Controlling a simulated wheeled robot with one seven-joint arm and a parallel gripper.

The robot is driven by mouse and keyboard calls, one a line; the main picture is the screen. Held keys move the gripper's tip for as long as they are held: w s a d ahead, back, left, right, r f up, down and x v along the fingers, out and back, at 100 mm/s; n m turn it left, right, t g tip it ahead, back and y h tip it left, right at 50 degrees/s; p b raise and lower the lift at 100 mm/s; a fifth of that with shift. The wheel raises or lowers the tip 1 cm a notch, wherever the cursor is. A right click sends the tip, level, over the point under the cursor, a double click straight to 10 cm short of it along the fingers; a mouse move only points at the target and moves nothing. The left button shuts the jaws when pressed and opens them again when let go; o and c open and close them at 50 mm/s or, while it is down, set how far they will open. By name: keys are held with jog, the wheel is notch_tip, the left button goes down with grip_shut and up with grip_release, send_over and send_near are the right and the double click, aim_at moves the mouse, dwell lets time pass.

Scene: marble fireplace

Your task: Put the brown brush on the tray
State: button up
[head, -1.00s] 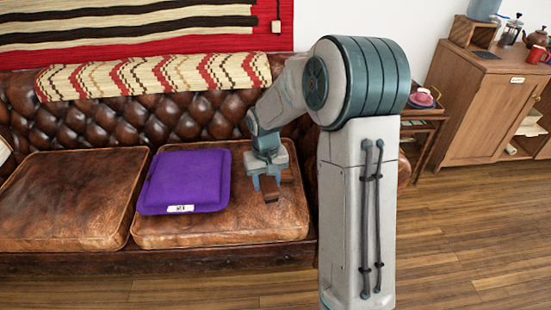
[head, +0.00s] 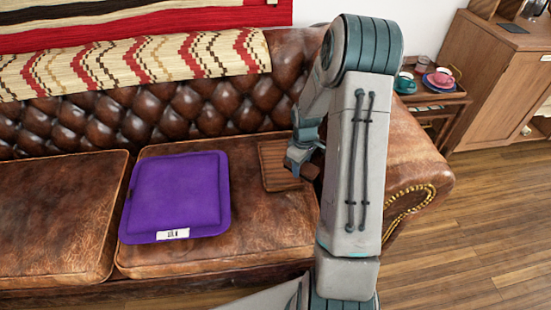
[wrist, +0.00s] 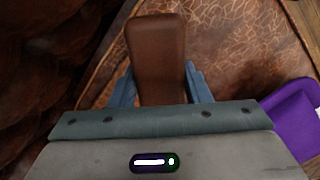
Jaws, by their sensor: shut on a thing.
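My gripper (head: 303,163) is shut on the brown brush (wrist: 158,45), which sticks out beyond the blue fingers in the wrist view. In the head view a dark brown end of the brush (head: 311,172) shows beside the fingers, partly hidden by my arm. A slatted brown wooden piece, which looks like the tray (head: 273,168), lies on the right sofa seat near the backrest. My gripper is at its right side in the picture, overlapping its edge. I cannot tell how high the brush is above the seat. The tray is not clearly visible in the wrist view.
A purple cushion (head: 178,196) lies on the seat left of the tray. The tufted backrest (head: 150,115) rises behind, and the sofa's right armrest (head: 415,175) is beyond my arm. A side table (head: 440,95) with cups stands at the right. The left seat (head: 60,210) is clear.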

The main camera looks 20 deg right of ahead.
jog(key=b, duration=0.2)
send_over(281, 171)
notch_tip(281, 171, down, 7)
jog(key=shift+f, duration=0.2)
jog(key=shift+d+f+b, duration=0.1)
jog(key=shift+f+b, duration=0.25)
jog(key=shift+f, duration=1.6)
jog(key=shift+f, duration=0.15)
jog(key=o, duration=1)
